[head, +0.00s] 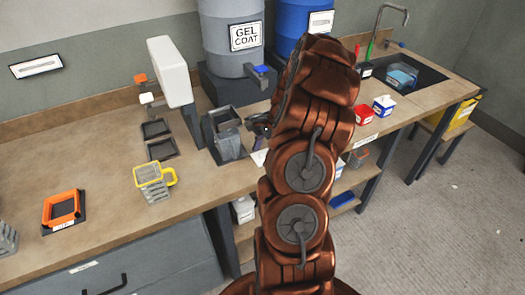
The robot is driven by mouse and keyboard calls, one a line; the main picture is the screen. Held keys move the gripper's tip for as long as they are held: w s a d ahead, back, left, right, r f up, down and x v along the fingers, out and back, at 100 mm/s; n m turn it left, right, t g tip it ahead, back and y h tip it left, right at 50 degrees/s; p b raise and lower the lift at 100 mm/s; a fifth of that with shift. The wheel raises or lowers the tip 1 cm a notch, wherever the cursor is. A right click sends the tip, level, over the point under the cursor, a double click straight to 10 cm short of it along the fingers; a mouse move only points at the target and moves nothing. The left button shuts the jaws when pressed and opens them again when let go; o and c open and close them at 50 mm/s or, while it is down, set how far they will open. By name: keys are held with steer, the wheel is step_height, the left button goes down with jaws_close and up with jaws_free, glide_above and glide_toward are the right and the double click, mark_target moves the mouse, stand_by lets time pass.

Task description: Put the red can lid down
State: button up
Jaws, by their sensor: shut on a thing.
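My gripper (260,126) shows only in part at the left edge of my copper-coloured arm, above the bench beside a dark grey container. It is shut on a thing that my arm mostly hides. I cannot make out the red can lid anywhere in the head view; its colour and shape do not show at the jaws. I cannot tell whether what is held touches the bench.
The wooden bench (95,140) holds a grey container (228,138), a yellow-rimmed jug (153,184), an orange-rimmed tray (62,212) and dark square trays (160,149). Drums, a red box (364,115) and a sink (400,78) stand further right.

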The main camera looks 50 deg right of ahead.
steer(key=shift+f, duration=0.1)
steer(key=o, duration=1.1)
steer(key=b+v, duration=0.4)
steer(key=v, duration=0.8)
